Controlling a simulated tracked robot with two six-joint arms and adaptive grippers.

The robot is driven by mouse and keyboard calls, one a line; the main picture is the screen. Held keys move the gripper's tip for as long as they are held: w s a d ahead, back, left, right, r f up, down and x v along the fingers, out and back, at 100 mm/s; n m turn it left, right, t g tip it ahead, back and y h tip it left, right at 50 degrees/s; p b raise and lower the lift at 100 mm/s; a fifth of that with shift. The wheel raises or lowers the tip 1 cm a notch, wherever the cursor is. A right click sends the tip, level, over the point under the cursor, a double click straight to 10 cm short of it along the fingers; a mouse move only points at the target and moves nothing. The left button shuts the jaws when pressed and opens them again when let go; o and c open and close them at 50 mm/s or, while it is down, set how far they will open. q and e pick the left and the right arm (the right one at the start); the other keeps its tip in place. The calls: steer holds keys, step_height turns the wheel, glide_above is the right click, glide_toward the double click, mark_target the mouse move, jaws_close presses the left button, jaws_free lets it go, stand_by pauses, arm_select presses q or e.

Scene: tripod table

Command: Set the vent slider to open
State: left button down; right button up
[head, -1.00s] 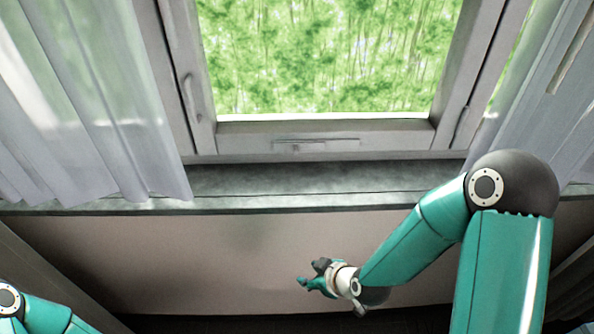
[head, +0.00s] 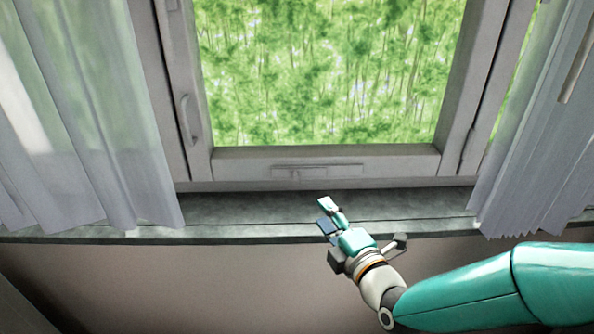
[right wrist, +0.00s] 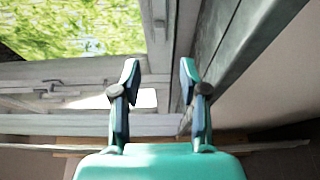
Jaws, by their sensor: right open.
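The vent slider (head: 317,171) is a thin grey horizontal strip on the lower rail of the window frame. A small knob (head: 295,174) shows left of the strip's middle; its marking is too small to read. My right gripper (head: 326,214) is over the window sill, below the vent and apart from it in the head view. It is open and empty; its two fingers also show apart in the right wrist view (right wrist: 160,76). My left gripper is out of view.
The window frame (head: 225,163) has a handle (head: 188,118) on its left side. Sheer curtains hang at the left (head: 90,110) and right (head: 530,140). The grey sill (head: 240,207) is bare beside my right gripper.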

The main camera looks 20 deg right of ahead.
mark_target(297, 179)
steer(key=w, duration=0.4)
steer(key=w+a+p, duration=0.1)
steer(key=w, duration=0.9)
steer(key=shift+a, duration=0.3)
jaws_close()
